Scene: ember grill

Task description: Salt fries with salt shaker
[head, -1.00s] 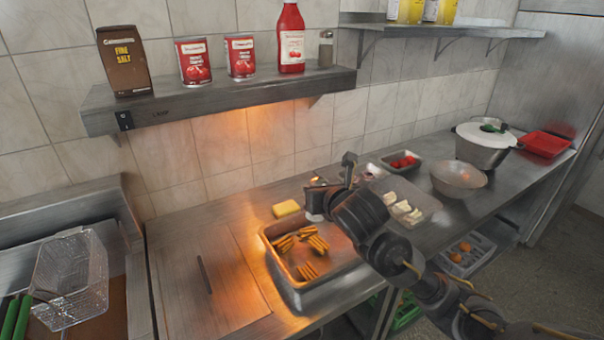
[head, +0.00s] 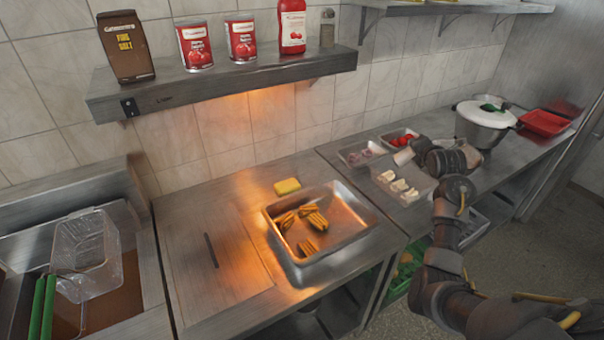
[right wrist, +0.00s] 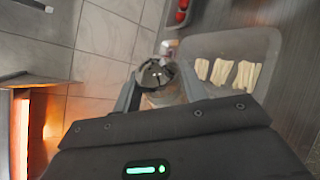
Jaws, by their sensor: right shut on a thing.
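The fries (head: 309,246) lie in small clumps in a steel tray (head: 358,202) on the counter under the shelf. My right gripper (head: 412,154) is to the right of the tray, above the back of the counter near the small containers. In the right wrist view my right gripper (right wrist: 158,92) is shut on a shaker (right wrist: 155,77) with a grey metal cap and a clear body, which I take for the salt shaker. The fingers partly hide its body. My left gripper is not in view.
A yellow block (head: 287,186) lies behind the tray. A container of white strips (head: 398,185) and a tray of red pieces (head: 399,137) are near my right gripper. Another shaker (head: 327,30) stands on the wall shelf (head: 225,88). A fryer basket (head: 85,250) is at left.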

